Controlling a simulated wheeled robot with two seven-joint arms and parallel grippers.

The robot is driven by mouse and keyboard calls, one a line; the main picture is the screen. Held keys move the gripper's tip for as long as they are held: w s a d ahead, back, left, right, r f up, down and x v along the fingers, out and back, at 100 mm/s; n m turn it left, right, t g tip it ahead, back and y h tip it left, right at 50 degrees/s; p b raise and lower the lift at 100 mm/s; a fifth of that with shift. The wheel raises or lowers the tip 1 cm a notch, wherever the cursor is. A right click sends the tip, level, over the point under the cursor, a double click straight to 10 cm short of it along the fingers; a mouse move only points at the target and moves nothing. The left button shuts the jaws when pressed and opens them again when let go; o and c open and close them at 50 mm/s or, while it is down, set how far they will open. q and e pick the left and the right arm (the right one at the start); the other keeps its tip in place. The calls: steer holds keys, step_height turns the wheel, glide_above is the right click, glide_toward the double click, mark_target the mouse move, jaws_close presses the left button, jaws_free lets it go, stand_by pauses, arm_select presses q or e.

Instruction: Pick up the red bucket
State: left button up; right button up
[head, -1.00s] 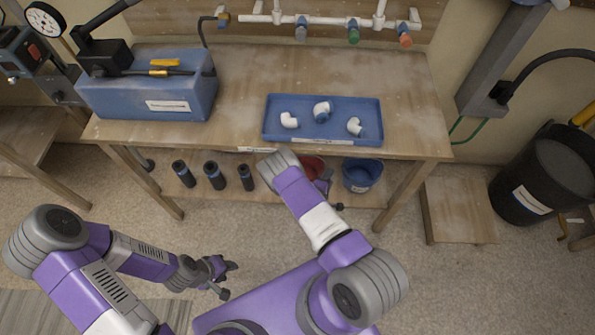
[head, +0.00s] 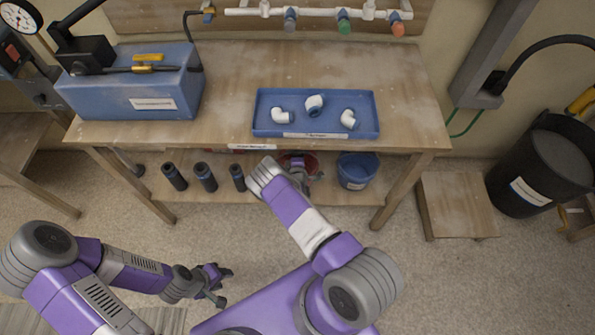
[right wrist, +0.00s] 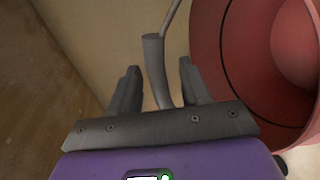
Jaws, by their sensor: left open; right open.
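The red bucket (head: 312,161) stands on the lower shelf under the workbench, mostly hidden by my right arm and the bench top. In the right wrist view its open mouth and red wall (right wrist: 207,45) fill the right side. Its grey handle grip (right wrist: 154,65) shows between the two fingers of my right gripper (right wrist: 158,85), which is open with a gap on both sides. In the head view my right gripper (head: 305,176) is at the bucket's front. My left gripper (head: 222,286) is open and empty, low over the floor in front of the bench.
A blue bucket (head: 355,172) stands right of the red one. Several dark cylinders (head: 206,177) stand left on the lower shelf (head: 222,199). The bench top (head: 222,82) overhangs the shelf and carries a blue tray (head: 265,113) with white fittings. The floor (head: 120,215) at left front is clear.

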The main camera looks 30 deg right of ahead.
jaws_close()
steer(key=shift+r, duration=0.15)
stand_by(0.4)
